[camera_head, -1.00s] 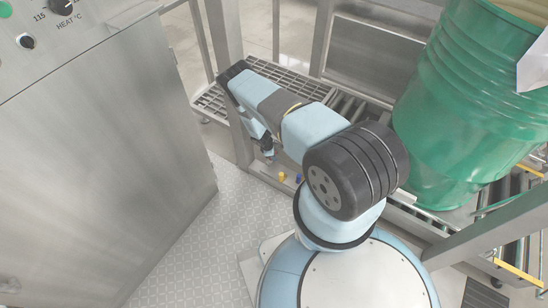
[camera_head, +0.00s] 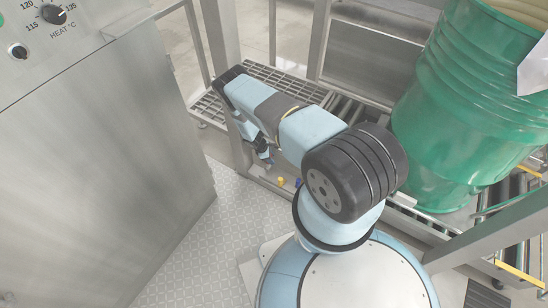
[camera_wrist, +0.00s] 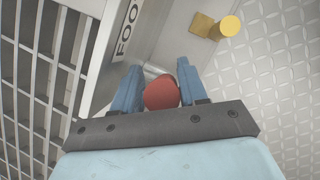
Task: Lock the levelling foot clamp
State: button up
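The levelling foot clamp shows only as a red rounded handle (camera_wrist: 162,92) in the wrist view, beside a pale steel beam (camera_wrist: 125,45) lettered "FOO", the rest hidden. My gripper (camera_wrist: 160,68) has a blue finger on each side of the handle. The handle fills the gap between the fingers, and both appear to touch it. The rest of the clamp is hidden below the handle. In the head view my gripper (camera_head: 264,158) is small, low beside the frame post, and the handle cannot be made out there.
A yellow knob (camera_wrist: 229,26) sits right of the handle; it also shows in the head view (camera_head: 280,181) near a small blue one (camera_head: 297,183). A grating (camera_wrist: 38,70) lies left. A steel cabinet (camera_head: 90,170) stands left, a green drum (camera_head: 465,110) right. Tread-plate floor (camera_head: 195,240) is clear.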

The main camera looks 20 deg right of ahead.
jog(key=shift+a+r, duration=0.1)
jog(key=shift+r, duration=0.05)
jog(key=v, duration=0.7)
jog(key=shift+a, duration=0.1)
jog(key=shift+c, duration=0.4)
